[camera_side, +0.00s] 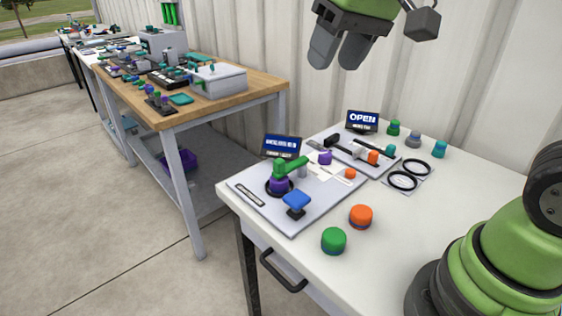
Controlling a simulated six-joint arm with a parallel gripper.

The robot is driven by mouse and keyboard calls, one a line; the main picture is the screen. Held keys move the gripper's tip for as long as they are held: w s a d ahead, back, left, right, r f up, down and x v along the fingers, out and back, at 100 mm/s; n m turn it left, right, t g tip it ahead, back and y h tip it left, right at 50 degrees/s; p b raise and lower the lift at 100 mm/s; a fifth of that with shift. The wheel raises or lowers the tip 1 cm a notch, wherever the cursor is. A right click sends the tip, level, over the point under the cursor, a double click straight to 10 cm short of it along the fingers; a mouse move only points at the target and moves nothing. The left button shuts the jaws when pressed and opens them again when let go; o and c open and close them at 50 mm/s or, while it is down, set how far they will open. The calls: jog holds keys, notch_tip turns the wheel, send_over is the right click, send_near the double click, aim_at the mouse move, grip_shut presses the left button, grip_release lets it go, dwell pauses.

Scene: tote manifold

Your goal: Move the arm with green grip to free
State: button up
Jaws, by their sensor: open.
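The arm with the green grip (290,168) sits on a purple pivot (280,185) on the grey board on the white table. It points to the right and slightly up in the picture. A dark sign with small writing (282,147) stands behind it; I cannot read its words surely. A second sign reading "OPEN" (362,121) stands further back. My gripper (340,50) hangs at the top of the picture, open and empty, well above and apart from the table.
A blue-topped knob (297,200) stands on the board's front part. Loose green (334,240) and orange (361,216) caps lie on the table. Two black rings (402,180) lie on a grey plate at the right. A wooden workbench (200,110) stands at the left.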

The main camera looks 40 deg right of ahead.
jog(key=w+f+n+g, duration=0.1)
jog(key=w+f+g, duration=0.1)
jog(key=w+f, duration=0.6)
jog(key=n+g+h, duration=0.1)
jog(key=g, duration=0.1)
send_over(280, 161)
notch_tip(280, 161, down, 8)
jog(key=shift+f, duration=0.1)
notch_tip(280, 161, down, 9)
jog(key=shift+f, duration=0.15)
grip_shut()
